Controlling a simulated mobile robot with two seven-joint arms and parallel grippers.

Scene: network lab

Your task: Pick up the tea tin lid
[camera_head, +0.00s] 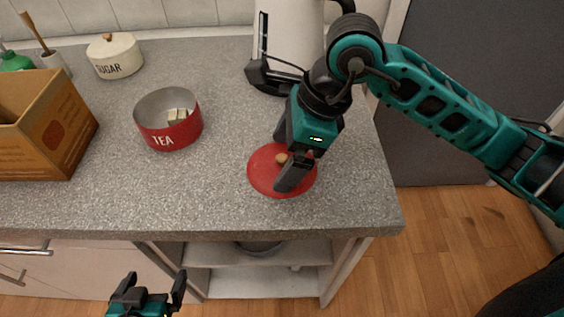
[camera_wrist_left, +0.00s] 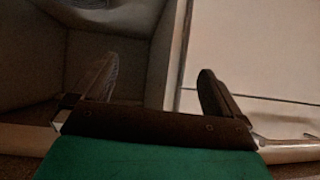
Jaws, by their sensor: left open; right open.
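The red tea tin lid (camera_head: 262,178) lies on the grey counter (camera_head: 215,205), with a small wooden knob (camera_head: 282,158) at its middle. My right gripper (camera_head: 284,160) is open above the lid, its fingers around the knob area. I cannot tell whether they touch it. The red TEA tin (camera_head: 168,135) stands open to the left of the lid, with small pale pieces inside. My left gripper (camera_head: 146,290) is open and empty, low in front of the cabinet. Its fingers also show in the left wrist view (camera_wrist_left: 155,85), with nothing between them.
A cardboard box (camera_head: 50,130) stands at the left, with a cream SUGAR tin (camera_head: 115,57) behind it. A white appliance (camera_head: 290,35) with a dark base stands behind my right gripper. Open shelves (camera_head: 255,280) lie below the counter's front edge. The counter between tin and lid is clear.

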